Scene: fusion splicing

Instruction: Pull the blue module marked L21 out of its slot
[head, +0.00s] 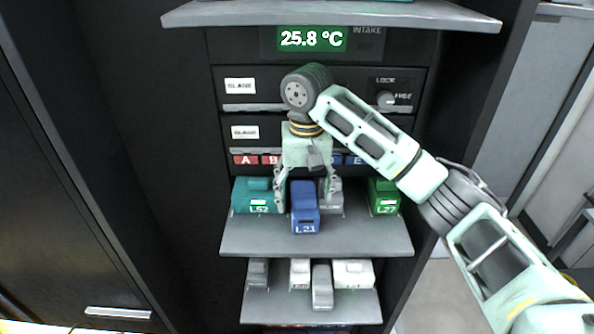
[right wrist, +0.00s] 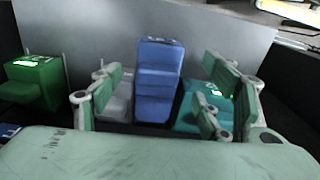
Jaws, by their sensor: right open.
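The blue module marked L21 (head: 305,208) stands on the upper shelf (head: 318,238) of the rack, its front reaching past its neighbours towards the shelf's front edge. In the right wrist view the blue module (right wrist: 158,82) stands upright between my fingers. My right gripper (head: 306,199) comes down from above with one finger on each side of the module. It is open, with a visible gap to the module on both sides in the right wrist view (right wrist: 160,88). My left gripper is in neither view.
A teal module L52 (head: 256,196) stands left of L21; a grey module (head: 331,202) is close on its right, beside a finger. A green module L27 (head: 384,197) is further right. A lower shelf (head: 310,311) holds several grey and white modules. Labelled panels (head: 240,133) are above.

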